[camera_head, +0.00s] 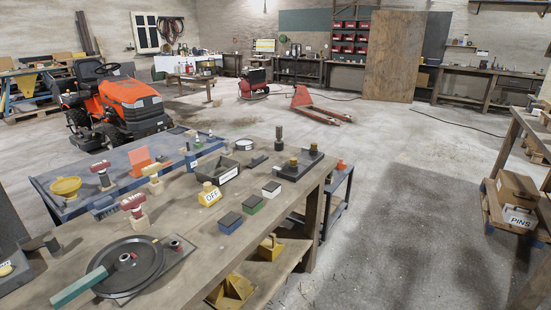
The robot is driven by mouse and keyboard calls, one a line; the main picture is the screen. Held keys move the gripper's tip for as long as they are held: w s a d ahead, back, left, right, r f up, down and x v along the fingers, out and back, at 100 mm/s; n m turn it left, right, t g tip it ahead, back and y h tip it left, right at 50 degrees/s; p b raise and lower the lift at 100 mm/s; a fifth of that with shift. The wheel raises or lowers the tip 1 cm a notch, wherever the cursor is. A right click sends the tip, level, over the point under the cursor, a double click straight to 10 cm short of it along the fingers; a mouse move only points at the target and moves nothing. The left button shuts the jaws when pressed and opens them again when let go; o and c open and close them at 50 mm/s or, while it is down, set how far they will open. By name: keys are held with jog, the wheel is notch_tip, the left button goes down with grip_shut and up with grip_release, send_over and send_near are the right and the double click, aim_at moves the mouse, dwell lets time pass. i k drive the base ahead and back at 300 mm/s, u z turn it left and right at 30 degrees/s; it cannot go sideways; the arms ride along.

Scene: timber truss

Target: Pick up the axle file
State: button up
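I cannot tell for certain which object is the axle file. A teal bar (78,287) lies at the front left of the wooden workbench (185,240), its inner end over the rim of a dark round disc (130,266). Its inner end looks narrower and metallic, but the details are too small to tell. The disc lies flat and has a small red-and-silver part near its centre. My gripper is not in view.
The bench also holds red-topped blocks (132,202), a yellow block marked OFF (209,195), small dark-topped blocks (231,222) and a dark tray (220,172). An orange tractor (128,100) stands behind. Concrete floor (400,225) is free right of the bench; a PINS box (519,218) sits far right.

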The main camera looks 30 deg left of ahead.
aim_at(257, 160)
jog(key=z, duration=0.2)
jog(key=i, duration=1.65)
jog(key=u, duration=0.4)
jog(key=i, duration=1)
jog(key=u, duration=1.5)
jog(key=i, duration=0.75)
jog(key=u, duration=0.65)
